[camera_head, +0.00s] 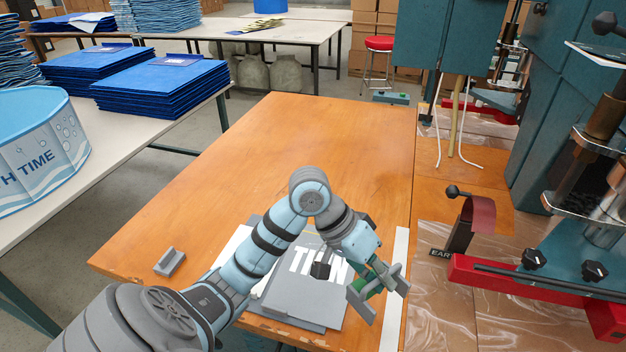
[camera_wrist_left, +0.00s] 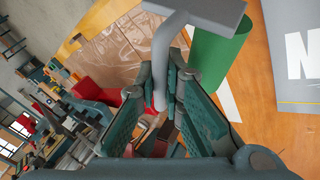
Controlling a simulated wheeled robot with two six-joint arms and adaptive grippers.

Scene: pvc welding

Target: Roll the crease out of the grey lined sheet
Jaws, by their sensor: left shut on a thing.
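The grey lined sheet (camera_head: 306,300) lies on the front of the orange table, with white lettering on its face. My left arm covers part of it, and I cannot make out a crease. The sheet's edge and a white letter show at the right of the left wrist view (camera_wrist_left: 295,80). My left gripper (camera_head: 376,270) is shut on a hand roller, to the right of the sheet. In the left wrist view, the roller's green cylinder (camera_wrist_left: 220,55) and bent grey handle (camera_wrist_left: 166,45) extend beyond the gripper's fingers (camera_wrist_left: 163,95). My right gripper is not in view.
The orange table (camera_head: 330,140) is bare toward the back. A small grey block (camera_head: 170,262) sits at its left edge, and a white strip (camera_head: 398,265) runs along its right edge. A teal and red machine (camera_head: 560,265) stands on the right.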

